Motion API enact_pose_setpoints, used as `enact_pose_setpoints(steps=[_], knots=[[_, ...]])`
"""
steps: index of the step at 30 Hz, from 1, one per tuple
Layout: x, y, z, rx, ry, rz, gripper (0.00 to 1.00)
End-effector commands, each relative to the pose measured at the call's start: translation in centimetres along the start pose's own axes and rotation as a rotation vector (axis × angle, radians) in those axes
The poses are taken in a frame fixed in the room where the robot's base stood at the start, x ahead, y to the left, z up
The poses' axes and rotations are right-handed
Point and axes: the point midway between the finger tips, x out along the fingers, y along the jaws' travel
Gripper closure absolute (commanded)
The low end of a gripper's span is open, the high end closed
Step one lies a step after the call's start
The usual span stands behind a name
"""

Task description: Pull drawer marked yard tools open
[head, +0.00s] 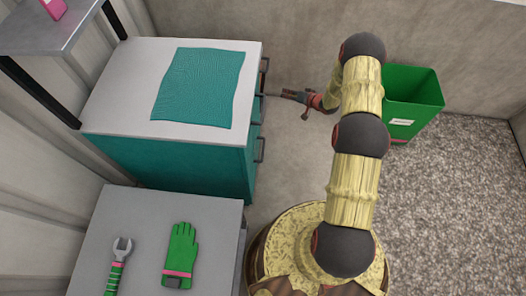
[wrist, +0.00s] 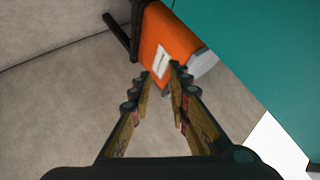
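The teal cabinet (head: 180,165) with a pale top stands at left in the head view. Dark bar handles show on its right side, an upper one (head: 264,75) and a lower one (head: 260,150). My gripper (head: 272,95) points left at that side, near the upper handle. In the wrist view my gripper (wrist: 160,74) is partly open, with a narrow empty-looking gap. Beyond the fingertips is an orange front (wrist: 168,32) with a white label (wrist: 161,61), its writing unreadable. A dark bar (wrist: 120,37) sits left of it. I cannot tell which drawer is marked yard tools.
A teal mat (head: 200,85) lies on the cabinet top. A green bin (head: 415,90) stands right of my arm. A grey table (head: 200,215) in front holds a green glove (head: 181,250) and a wrench (head: 119,265). Bare floor lies between cabinet and bin.

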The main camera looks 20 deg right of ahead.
Motion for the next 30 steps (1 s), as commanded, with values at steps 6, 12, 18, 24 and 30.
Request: enact_pose_setpoints(steps=[6,12,18,24,30], knots=[[2.2,3.4,9.8,0.155,-0.043,-0.149,0.82],[2.6,4.8,19.0,0.315,-0.085,-0.294,0.82],[1.8,4.9,26.7,0.462,-0.121,-0.424,0.82],[0.9,4.5,30.8,0.548,-0.141,-0.499,0.82],[1.6,3.9,31.7,0.567,-0.148,-0.517,0.82]])
